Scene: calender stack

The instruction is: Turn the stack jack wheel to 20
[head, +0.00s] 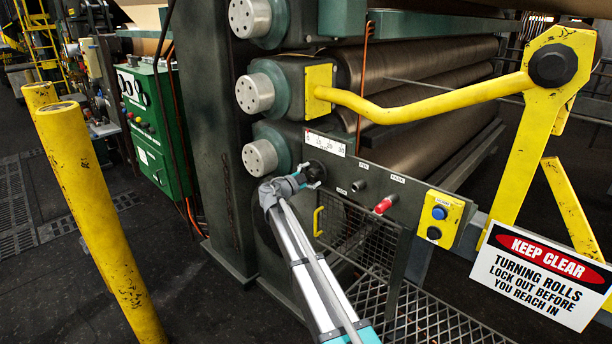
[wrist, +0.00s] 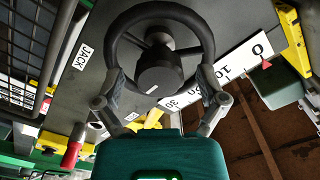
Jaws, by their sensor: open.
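The stack jack wheel (wrist: 114,38) is a dark round handwheel with spokes and a thick centre hub (wrist: 160,67). In the head view the wheel (head: 322,172) is partly hidden by my gripper (head: 306,182). In the wrist view my gripper (wrist: 160,80) is open, with one finger at each side of the wheel's near rim and the hub between them. Whether the fingers touch the rim is not clear. A white scale plate (wrist: 232,64) shows 0, 10 and 30; a red pointer (wrist: 266,64) stands close to 0. The plate also shows in the head view (head: 325,143).
A red-tipped handle (head: 384,204) and a yellow button box (head: 439,217) are on the same panel, right of the wheel. A yellow bar (head: 430,104) crosses above. Large rolls (head: 420,70) lie behind. A yellow post (head: 95,210) stands left; a keep-clear sign (head: 540,275) hangs right.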

